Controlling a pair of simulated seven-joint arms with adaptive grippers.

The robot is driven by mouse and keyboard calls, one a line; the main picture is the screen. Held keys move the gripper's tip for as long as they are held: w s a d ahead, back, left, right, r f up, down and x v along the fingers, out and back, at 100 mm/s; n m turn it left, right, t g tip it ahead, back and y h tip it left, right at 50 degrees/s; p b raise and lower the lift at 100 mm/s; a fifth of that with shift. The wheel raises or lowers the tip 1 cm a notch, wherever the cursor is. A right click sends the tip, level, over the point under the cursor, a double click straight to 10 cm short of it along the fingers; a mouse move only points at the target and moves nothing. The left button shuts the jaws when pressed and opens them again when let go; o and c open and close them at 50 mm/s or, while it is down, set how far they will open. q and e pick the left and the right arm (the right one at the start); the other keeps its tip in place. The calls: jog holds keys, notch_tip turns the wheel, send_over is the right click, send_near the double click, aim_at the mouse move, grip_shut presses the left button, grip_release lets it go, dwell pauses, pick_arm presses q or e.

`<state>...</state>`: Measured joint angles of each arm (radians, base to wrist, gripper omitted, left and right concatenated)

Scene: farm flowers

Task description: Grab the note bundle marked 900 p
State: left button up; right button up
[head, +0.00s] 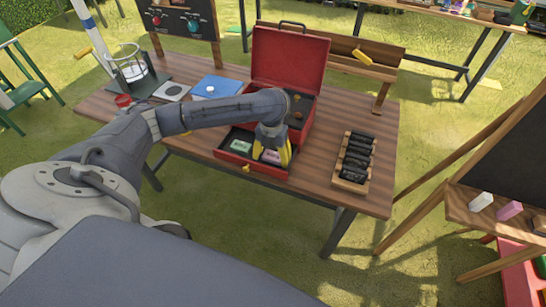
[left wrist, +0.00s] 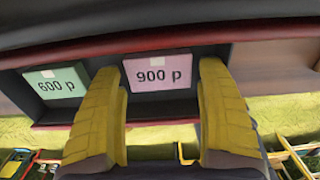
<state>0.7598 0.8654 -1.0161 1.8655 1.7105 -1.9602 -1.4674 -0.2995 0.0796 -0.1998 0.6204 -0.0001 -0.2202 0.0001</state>
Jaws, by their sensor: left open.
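The pink note bundle marked 900 p (left wrist: 158,74) lies in the open drawer of the red box, and it also shows in the head view (head: 271,156). A green bundle marked 600 p (left wrist: 57,86) lies to its left in the same drawer (head: 224,157). My left gripper (left wrist: 163,92) is open, with its yellow fingers on either side of the 900 p bundle in the left wrist view. In the head view the left gripper (head: 272,158) points down over the drawer and partly covers the pink bundle. I cannot tell whether the fingers touch it. My right gripper is not in view.
The red box's lid (head: 289,58) stands open behind the drawer. A wooden rack with black items (head: 351,179) stands to the right on the wooden table (head: 315,185).

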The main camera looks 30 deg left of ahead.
pick_arm(q)
jog(key=shift+f, duration=0.1)
jog(key=shift+c, duration=0.3)
jog(key=c, duration=0.8)
jog(key=shift+o, duration=0.2)
